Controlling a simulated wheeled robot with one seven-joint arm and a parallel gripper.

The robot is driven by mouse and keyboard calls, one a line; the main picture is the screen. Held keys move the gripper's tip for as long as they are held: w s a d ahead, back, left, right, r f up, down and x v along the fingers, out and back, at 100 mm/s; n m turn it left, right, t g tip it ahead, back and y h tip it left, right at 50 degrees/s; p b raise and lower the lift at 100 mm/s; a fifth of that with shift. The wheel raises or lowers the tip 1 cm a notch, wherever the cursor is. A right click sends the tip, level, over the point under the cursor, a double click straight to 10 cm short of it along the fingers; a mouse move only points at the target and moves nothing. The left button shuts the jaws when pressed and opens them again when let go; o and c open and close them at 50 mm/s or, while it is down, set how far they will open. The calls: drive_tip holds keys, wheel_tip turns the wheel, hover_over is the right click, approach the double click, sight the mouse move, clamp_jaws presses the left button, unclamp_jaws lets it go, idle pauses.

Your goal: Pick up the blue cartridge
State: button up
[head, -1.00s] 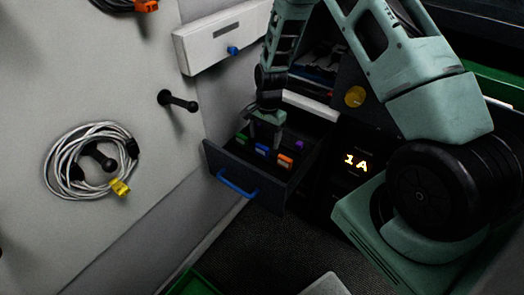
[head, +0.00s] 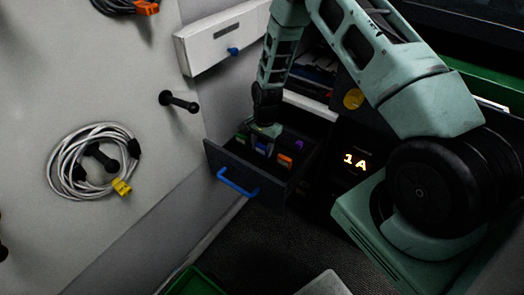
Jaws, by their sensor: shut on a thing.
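The blue cartridge (head: 261,150) sits in the open dark drawer (head: 228,161), with a green cartridge (head: 241,140) to its left and an orange one (head: 285,159) to its right. A purple cartridge (head: 299,144) lies further back. My gripper (head: 261,143) points down into the drawer and is shut on the blue cartridge, whose upper part it partly hides. The fingertips are small and dark in this view. The cartridge appears still low among the others.
The drawer front has a blue handle (head: 238,183). A display reading 1A (head: 356,161) stands to the right. A white coiled cable (head: 66,163) hangs on the left wall, near a black peg (head: 180,101).

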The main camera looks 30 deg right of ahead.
sight(262, 145)
wheel_tip(262, 145, up, 10)
drive_tip(key=shift+f+b, duration=0.1)
drive_tip(key=shift+b, duration=0.5)
drive_tip(key=shift+r+p, duration=1.45)
drive_tip(key=shift+r, duration=0.45)
